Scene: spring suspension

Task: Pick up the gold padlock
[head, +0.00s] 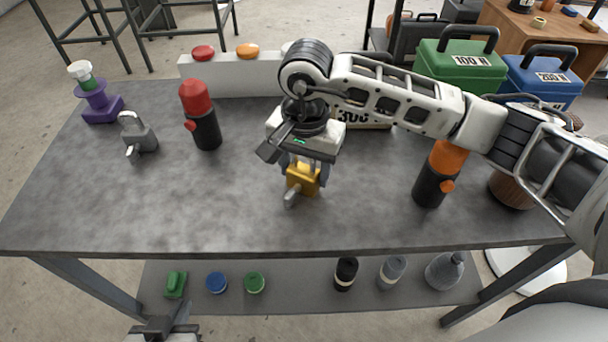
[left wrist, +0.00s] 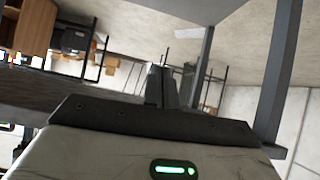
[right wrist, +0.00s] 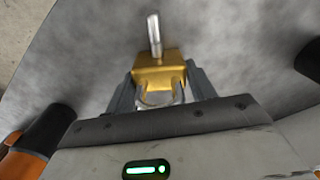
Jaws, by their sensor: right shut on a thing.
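The gold padlock (head: 303,178) is at the middle of the grey table, below my right gripper (head: 305,172). In the right wrist view the padlock (right wrist: 159,70) sits between the two fingers of my right gripper (right wrist: 165,85), which is shut on it. A silver key-like piece (right wrist: 154,35) sticks out of its body, and its shackle points toward the palm. I cannot tell whether the padlock touches the table. My left gripper (left wrist: 162,85) is low at the table's front edge, away from the padlock; its fingers look close together with nothing between them.
A grey padlock (head: 138,136) and a red-topped black bottle (head: 202,115) stand to the left. An orange-topped black bottle (head: 438,175) stands to the right. A white box with coloured buttons (head: 230,75) is at the back. The front left of the table is clear.

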